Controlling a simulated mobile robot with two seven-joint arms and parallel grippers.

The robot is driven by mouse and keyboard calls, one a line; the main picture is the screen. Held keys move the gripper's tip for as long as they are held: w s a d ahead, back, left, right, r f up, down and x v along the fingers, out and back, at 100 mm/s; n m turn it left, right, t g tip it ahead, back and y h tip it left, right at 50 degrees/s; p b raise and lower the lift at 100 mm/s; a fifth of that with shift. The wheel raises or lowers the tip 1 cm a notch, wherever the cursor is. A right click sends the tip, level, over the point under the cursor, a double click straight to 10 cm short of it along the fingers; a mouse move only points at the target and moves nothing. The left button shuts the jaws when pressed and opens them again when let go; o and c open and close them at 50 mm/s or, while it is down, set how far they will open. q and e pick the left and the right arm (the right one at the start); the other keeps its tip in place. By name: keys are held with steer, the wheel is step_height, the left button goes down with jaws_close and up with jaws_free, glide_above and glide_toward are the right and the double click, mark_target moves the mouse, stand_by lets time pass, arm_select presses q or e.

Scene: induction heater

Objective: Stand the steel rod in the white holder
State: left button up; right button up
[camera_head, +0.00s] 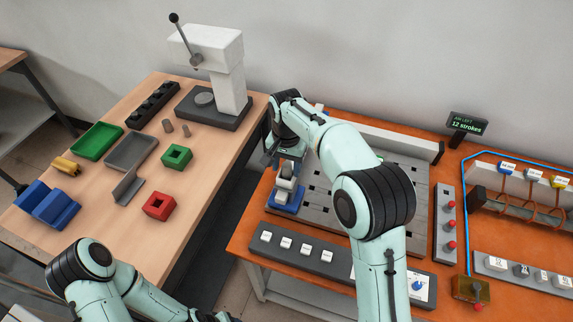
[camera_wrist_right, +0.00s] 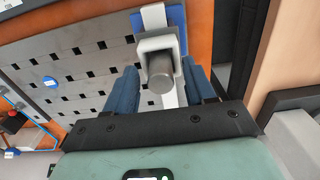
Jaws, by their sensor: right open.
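The steel rod (camera_wrist_right: 160,80) is a short grey cylinder, seen nearly end-on in the right wrist view. It stands within the white holder (camera_wrist_right: 154,44), which has a blue base (camera_head: 284,203) at the left end of the perforated plate. How deep the rod sits is hidden. My right gripper (camera_wrist_right: 165,92) is open, with its blue fingers on either side of the rod and a gap visible by each. In the head view the right gripper (camera_head: 286,168) is just above the holder, partly covered by my wrist.
The perforated plate (camera_head: 317,207) lies on the orange bench (camera_head: 247,229), with a switch strip (camera_head: 305,249) in front. Left of a gap, the wooden table (camera_head: 112,209) carries a press (camera_head: 226,85), trays, and green (camera_head: 176,157) and red (camera_head: 159,206) blocks.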

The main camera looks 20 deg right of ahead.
mark_target(287, 166)
arm_select(q)
steer(key=shift+w+r+p, duration=0.65)
steer(key=shift+w+r, duration=0.3)
steer(key=shift+w, duration=0.15)
arm_select(e)
step_height(287, 166, up, 12)
steer(key=shift+r, duration=0.25)
